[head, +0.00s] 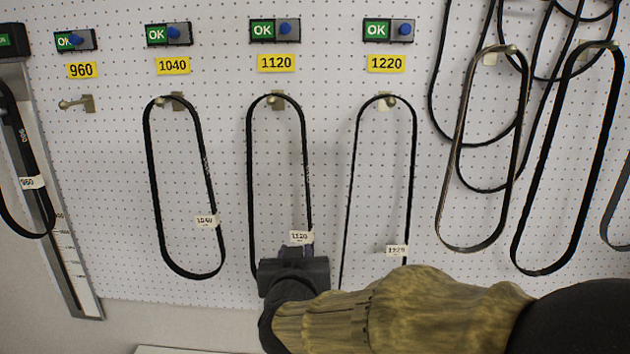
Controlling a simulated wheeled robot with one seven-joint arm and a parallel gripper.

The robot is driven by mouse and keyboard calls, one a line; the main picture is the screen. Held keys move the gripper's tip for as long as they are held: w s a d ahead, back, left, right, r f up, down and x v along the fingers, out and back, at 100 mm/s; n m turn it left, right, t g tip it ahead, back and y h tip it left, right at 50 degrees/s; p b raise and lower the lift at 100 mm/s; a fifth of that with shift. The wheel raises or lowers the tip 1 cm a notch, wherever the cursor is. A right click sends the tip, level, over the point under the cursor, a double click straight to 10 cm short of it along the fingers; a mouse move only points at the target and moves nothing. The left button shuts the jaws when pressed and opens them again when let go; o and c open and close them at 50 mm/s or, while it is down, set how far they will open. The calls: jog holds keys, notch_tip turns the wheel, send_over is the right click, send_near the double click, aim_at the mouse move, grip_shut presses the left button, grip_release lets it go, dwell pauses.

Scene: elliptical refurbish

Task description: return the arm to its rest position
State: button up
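My gripper (293,256) is at the lower middle of the head view, at the lower end of the black belt tagged 1120 (249,180). It covers the bottom of that belt. My arm, with a mottled yellow-brown sleeve, reaches in from the right edge. The gripper's fingers are mostly hidden, so I cannot tell whether they are open, or whether they touch the belt. The 1120 belt hangs from its hook (277,99) under the yellow 1120 label (276,63).
A white pegboard (110,190) fills the background. The 1040 belt (152,190) and 1220 belt (352,180) hang on either side. The 960 hook (77,103) is bare; a 960-tagged belt (20,140) hangs far left by a ruler (70,270). Several untagged belts (463,120) hang right.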

jog(key=s+d+f+g, duration=0.45)
jog(key=d+f, duration=0.25)
jog(key=f, duration=0.2)
jog(key=s+d+f+g, duration=0.3)
jog(key=d+f+g, duration=0.25)
jog(key=f, duration=0.35)
jog(key=s+d+f+g, duration=0.3)
jog(key=s+d+f, duration=0.1)
jog(key=s+d, duration=0.3)
jog(key=shift+s+f+m+g+h, duration=0.3)
jog(key=shift+s+m, duration=0.1)
jog(key=shift+s, duration=0.3)
